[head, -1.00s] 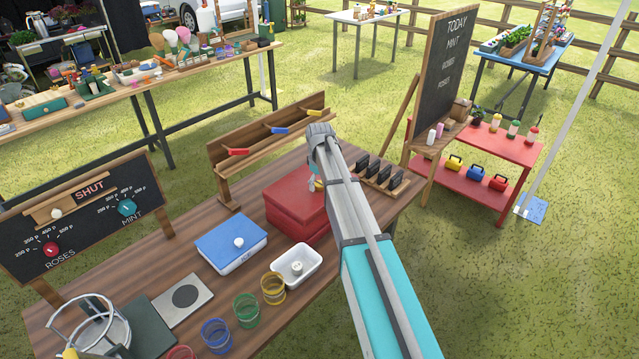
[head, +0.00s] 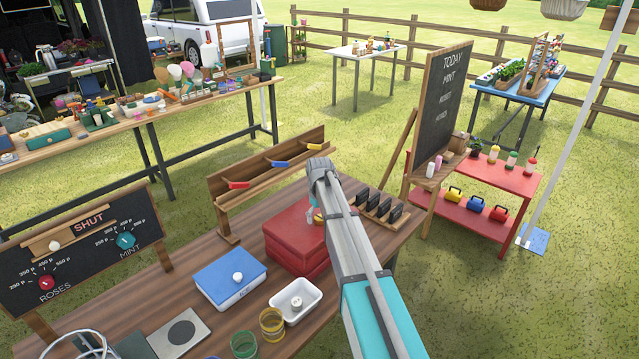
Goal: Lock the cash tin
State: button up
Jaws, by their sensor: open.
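The red cash tin (head: 290,243) sits on the wooden stall table, its lid looking closed. My arm reaches in from the lower right and bends down beside the tin's right side. Only a small part of my gripper (head: 316,214) shows there, by the tin's upper right; the arm hides most of it. The gripper is open. A small yellow-orange bit shows by its fingertips, too small to identify. The tin's lock or key is not visible, and I cannot tell whether the gripper touches the tin.
A blue-lidded box (head: 230,275), a white dish (head: 312,292) and a yellow glass (head: 271,325) stand in front. Dark upright pieces in a wooden rack (head: 380,210) are right of my arm. A wooden rack (head: 265,165) with coloured clips stands behind the tin. A chalkboard (head: 455,100) rises at right.

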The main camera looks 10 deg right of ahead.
aim_at(320, 218)
jog(key=m, duration=0.9)
jog(key=shift+m, duration=0.4)
notch_tip(320, 218, up, 14)
jog(key=p, duration=1.4)
jog(key=shift+f, duration=0.1)
jog(key=s+f+n+b, duration=0.2)
jog(key=s+f+b, duration=0.2)
jog(key=s, duration=1)
jog(key=s+a+f+n+b, duration=0.1)
jog(key=s+f+n+b, duration=0.2)
jog(key=s, duration=1.2)
jog(key=shift+f+n+b, duration=0.3)
jog(key=shift+f+b, duration=0.05)
jog(key=shift+b, duration=0.1)
jog(key=shift+a, duration=0.1)
